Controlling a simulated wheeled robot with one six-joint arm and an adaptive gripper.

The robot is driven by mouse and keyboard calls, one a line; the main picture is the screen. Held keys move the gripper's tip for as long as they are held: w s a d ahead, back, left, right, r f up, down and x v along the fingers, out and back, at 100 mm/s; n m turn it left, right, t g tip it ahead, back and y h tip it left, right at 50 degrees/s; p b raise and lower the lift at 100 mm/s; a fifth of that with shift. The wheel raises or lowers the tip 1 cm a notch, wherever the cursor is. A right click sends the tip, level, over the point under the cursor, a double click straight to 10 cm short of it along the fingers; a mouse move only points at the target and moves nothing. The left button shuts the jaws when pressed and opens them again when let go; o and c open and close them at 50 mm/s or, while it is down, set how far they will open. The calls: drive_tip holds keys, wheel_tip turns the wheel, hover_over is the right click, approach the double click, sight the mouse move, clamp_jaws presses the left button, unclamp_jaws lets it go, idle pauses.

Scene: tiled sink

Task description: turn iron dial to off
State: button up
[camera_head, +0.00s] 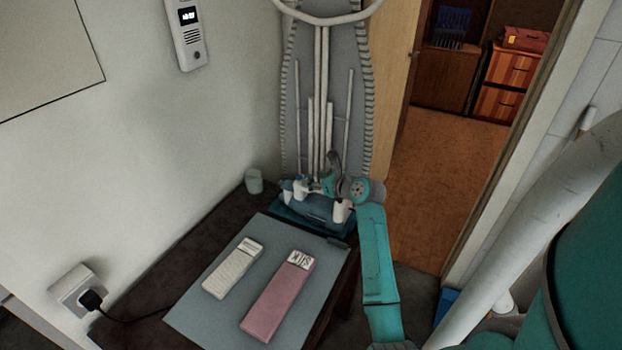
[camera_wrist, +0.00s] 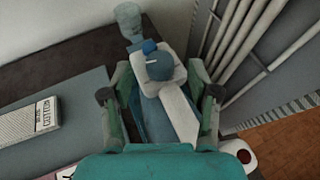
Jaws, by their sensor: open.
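The iron (camera_head: 316,208), blue and white, rests at the far end of the dark table, partly hidden by my gripper in the head view. In the wrist view the iron (camera_wrist: 178,112) lies between my fingers, its pale handle running away from the camera. A round blue dial (camera_wrist: 160,66) with a short white mark sits on its white part. My gripper (camera_wrist: 161,82) is open, one finger on each side of the iron, close to the dial. I cannot tell whether either finger touches it. In the head view my gripper (camera_head: 321,196) is over the iron.
A grey mat (camera_head: 205,318) carries a white box (camera_head: 233,268) and a pink box (camera_head: 278,297). A pale cup (camera_head: 254,181) stands by the wall. An ironing board (camera_head: 352,110) leans behind the iron. A plug (camera_head: 92,299) with a black cord is at left. A doorway opens right.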

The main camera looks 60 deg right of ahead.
sight(311, 176)
drive_tip(key=shift+x, duration=1.25)
clamp_jaws()
drive_tip(key=n+y, duration=0.3)
drive_tip(key=shift+s+d+r+t+y, duration=0.1)
drive_tip(key=shift+d+t+y, duration=0.2)
drive_tip(key=shift+t, duration=0.1)
drive_tip(key=n+y, duration=0.4)
drive_tip(key=y, duration=0.1)
drive_tip(key=shift+d+n+g, duration=0.2)
drive_tip(key=shift+n+g, duration=0.1)
drive_tip(key=n+g+y, duration=0.1)
drive_tip(key=y, duration=0.1)
drive_tip(key=n+g+y, duration=0.1)
drive_tip(key=n, duration=0.1)
drive_tip(key=n+g+y, duration=0.1)
drive_tip(key=n+y, duration=0.1)
drive_tip(key=shift+w+d+y, duration=0.15)
drive_tip(key=shift+w+y, duration=0.1)
drive_tip(key=shift+y, duration=0.05)
drive_tip(key=shift+n+g+y, duration=0.5)
drive_tip(key=shift+n+g, duration=0.3)
drive_tip(key=shift+g, duration=0.1)
